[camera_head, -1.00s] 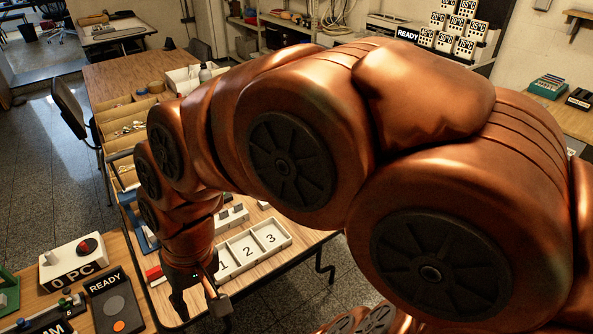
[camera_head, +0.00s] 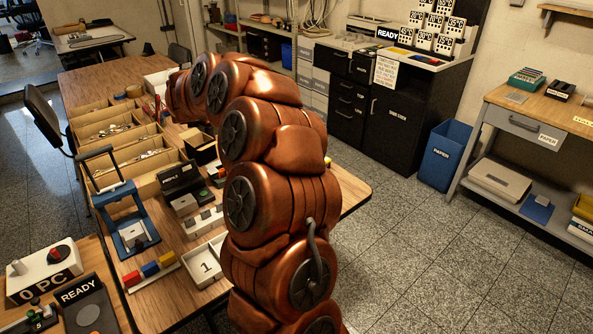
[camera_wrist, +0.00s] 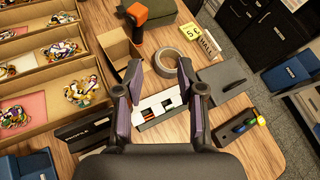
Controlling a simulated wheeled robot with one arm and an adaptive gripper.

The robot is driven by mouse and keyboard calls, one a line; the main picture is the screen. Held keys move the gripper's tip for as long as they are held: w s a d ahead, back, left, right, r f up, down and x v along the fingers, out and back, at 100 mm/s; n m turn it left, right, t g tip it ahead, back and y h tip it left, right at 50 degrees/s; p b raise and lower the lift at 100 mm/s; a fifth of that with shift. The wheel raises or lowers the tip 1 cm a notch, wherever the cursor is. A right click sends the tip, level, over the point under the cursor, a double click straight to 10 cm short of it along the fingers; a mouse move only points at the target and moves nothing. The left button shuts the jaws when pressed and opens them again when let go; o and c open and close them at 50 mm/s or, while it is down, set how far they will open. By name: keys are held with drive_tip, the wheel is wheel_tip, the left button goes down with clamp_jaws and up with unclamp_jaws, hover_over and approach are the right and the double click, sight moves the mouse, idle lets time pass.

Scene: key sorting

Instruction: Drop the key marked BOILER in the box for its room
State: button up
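My gripper (camera_wrist: 160,78) is open in the wrist view, with nothing between its fingertips. It points down over the table, right of the wooden tray. Several bunches of tagged keys (camera_wrist: 82,87) lie in the tray's compartments (camera_wrist: 40,55); their tags are too small to read, so I cannot tell which is marked BOILER. In the head view the wooden tray (camera_head: 96,108) stands on the far-left part of the table. A white tray marked 1 (camera_head: 207,268) is partly hidden by my arm. My gripper is not clearly seen in the head view.
In the wrist view, a tape roll (camera_wrist: 168,62), an open brown box (camera_wrist: 117,48), an orange-handled tool (camera_wrist: 135,15) and small lettered blocks (camera_wrist: 197,38) stand near the fingers. A white holder (camera_wrist: 160,110) lies below them. A blue stand (camera_head: 125,215) rises beside the trays.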

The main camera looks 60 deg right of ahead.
drive_tip(key=s+d+f+m+g, duration=0.3)
drive_tip(key=s+d+f+m, duration=0.1)
drive_tip(key=s+f, duration=0.2)
drive_tip(key=s+d+f+m+g+b, duration=0.1)
drive_tip(key=s+d+f+m+g, duration=0.3)
drive_tip(key=s+f+m, duration=0.1)
drive_tip(key=s+d+f+m+g, duration=0.4)
drive_tip(key=s+d+f+m, duration=0.1)
drive_tip(key=s+f, duration=0.2)
drive_tip(key=shift+s+f+y, duration=0.15)
drive_tip(key=shift+s+y, duration=0.15)
drive_tip(key=shift+s, duration=0.6)
drive_tip(key=shift+d+r+p+x, duration=0.15)
drive_tip(key=shift+p+x, duration=0.25)
drive_tip(key=shift+x, duration=1.15)
drive_tip(key=shift+d+r+p+x, duration=0.15)
drive_tip(key=shift+p+x, duration=0.25)
drive_tip(key=shift+x, duration=1.1)
drive_tip(key=shift+w+d+f, duration=0.15)
drive_tip(key=shift+d+f, duration=0.3)
drive_tip(key=shift+f, duration=0.1)
drive_tip(key=shift+c, duration=0.4)
clamp_jaws()
